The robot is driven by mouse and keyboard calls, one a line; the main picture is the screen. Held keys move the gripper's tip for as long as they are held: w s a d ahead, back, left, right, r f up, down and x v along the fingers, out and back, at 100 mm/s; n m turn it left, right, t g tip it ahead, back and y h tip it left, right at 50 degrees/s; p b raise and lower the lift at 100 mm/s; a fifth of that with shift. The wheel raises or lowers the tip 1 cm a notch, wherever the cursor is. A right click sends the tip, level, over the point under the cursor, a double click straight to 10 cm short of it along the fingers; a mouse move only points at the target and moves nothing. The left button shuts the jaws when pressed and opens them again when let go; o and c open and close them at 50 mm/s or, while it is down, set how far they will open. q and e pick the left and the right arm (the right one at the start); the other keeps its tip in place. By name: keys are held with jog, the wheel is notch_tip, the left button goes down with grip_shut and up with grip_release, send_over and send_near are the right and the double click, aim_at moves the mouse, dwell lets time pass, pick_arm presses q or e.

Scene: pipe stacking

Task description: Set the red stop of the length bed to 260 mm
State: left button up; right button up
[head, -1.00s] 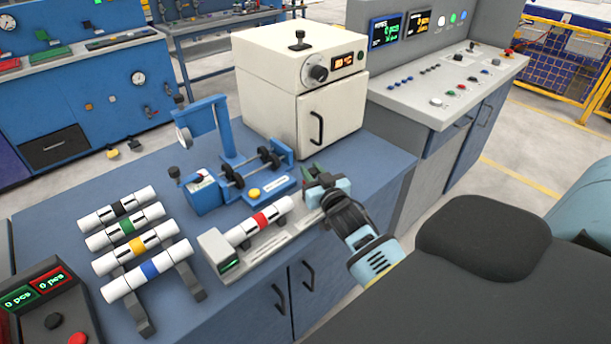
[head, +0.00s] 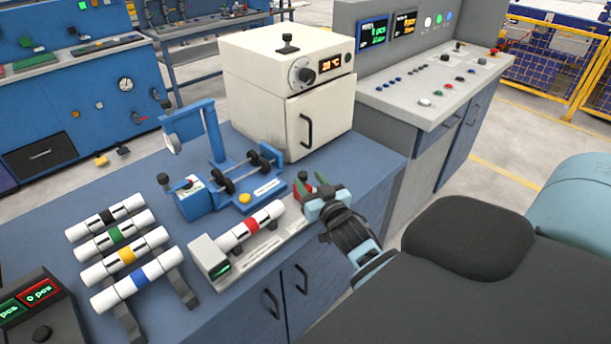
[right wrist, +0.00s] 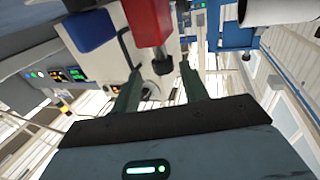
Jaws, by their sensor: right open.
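The length bed (head: 262,250) is a grey rail along the bench's front edge, with a small green display at its left end. A white pipe with a red band (head: 251,227) lies on it. The red stop (head: 302,187) shows at the bed's right end, partly hidden by my right gripper (head: 317,192). In the right wrist view the red stop (right wrist: 149,22) is at the top, with a dark knob between or just beyond the open fingers (right wrist: 161,82). I cannot tell whether the fingers touch it. My left gripper is out of view.
Several banded pipes (head: 150,285) lie on a rack at the left. A blue fixture (head: 205,195) stands behind the bed, and a cream oven (head: 295,95) behind that. A counter box (head: 45,315) is at the lower left. The bench between oven and right edge is clear.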

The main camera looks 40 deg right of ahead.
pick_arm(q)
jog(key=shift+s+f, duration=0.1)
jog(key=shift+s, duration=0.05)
pick_arm(e)
jog(key=shift+v, duration=2.05)
jog(key=shift+d, duration=0.1)
jog(key=s+a+f+n+g+y, duration=0.1)
jog(key=s+a+f+g, duration=0.4)
jog(key=s+f, duration=0.3)
jog(key=s+a+f+n+g+y, duration=0.15)
jog(key=s+a+f+g, duration=0.3)
jog(key=s, duration=0.55)
jog(key=s+a+f+n+g+y, duration=0.1)
jog(key=s+a+g, duration=0.3)
jog(key=s, duration=0.6)
jog(key=s+a+f+n+g+y, duration=0.1)
jog(key=s+a+g, duration=0.25)
jog(key=s, duration=0.65)
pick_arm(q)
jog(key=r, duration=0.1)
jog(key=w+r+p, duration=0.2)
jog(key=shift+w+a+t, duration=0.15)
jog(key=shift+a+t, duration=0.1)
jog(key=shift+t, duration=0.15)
pick_arm(e)
jog(key=w+a+f+t+y, duration=0.2)
jog(key=w+a+f+t, duration=0.1)
jog(key=w+f+t, duration=0.3)
jog(key=shift+w+t, duration=0.55)
jog(key=shift+t, duration=0.65)
